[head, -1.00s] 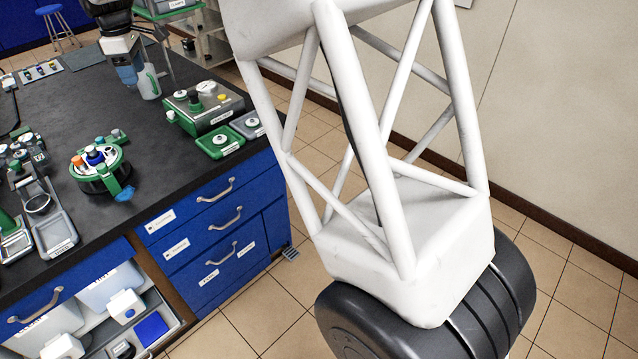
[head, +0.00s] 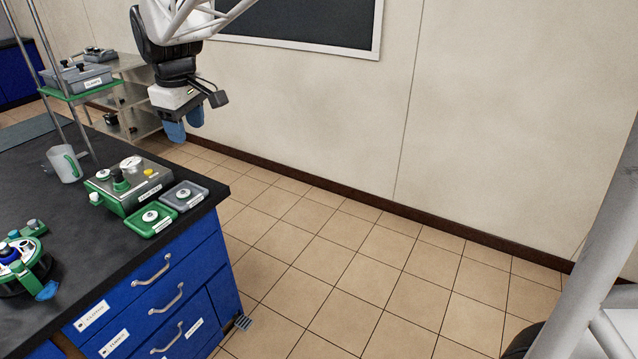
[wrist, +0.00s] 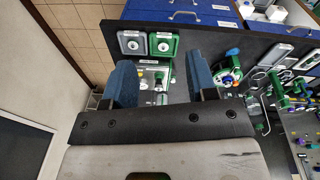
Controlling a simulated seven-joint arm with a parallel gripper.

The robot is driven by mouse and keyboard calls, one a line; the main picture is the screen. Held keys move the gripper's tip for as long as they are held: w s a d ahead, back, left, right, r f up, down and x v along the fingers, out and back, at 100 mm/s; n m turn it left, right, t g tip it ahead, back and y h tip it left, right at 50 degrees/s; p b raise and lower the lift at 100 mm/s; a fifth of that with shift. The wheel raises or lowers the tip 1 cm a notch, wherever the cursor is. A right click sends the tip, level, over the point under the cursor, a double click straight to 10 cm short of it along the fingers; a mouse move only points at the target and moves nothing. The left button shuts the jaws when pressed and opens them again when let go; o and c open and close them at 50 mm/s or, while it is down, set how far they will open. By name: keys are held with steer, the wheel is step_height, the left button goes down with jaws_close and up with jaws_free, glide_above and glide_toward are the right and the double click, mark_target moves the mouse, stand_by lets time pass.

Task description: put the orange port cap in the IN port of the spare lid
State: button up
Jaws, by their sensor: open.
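My gripper (head: 185,125) is open and empty, high beyond the bench's right end. Its two blue fingers also show spread apart in the wrist view (wrist: 162,78). A round green-rimmed vessel top (head: 20,268) with blue and white fittings is cut by the left edge of the head view. It also shows right of the fingers in the wrist view (wrist: 228,72). I cannot make out the orange port cap in the current frames. I cannot tell which part is the spare lid or its IN port.
A green pad (head: 135,229) and a grey pad (head: 198,194) lie at the bench's right corner. A steel-topped green unit (head: 130,198) stands behind them. A white jug (head: 63,166) with a green handle is farther back. Open floor (head: 330,270) lies right of the bench.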

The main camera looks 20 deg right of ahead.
steer(key=s+d+f+m, duration=0.3)
steer(key=s+d+m, duration=0.1)
steer(key=s+d, duration=0.5)
steer(key=s+d+f+m+t, duration=0.1)
steer(key=s+d+f+m, duration=0.3)
steer(key=s+d, duration=0.5)
steer(key=s+d+f+m, duration=0.3)
steer(key=s+d, duration=0.6)
steer(key=s, duration=0.4)
steer(key=shift+d+f+m+h, duration=0.3)
steer(key=shift+f+m, duration=0.1)
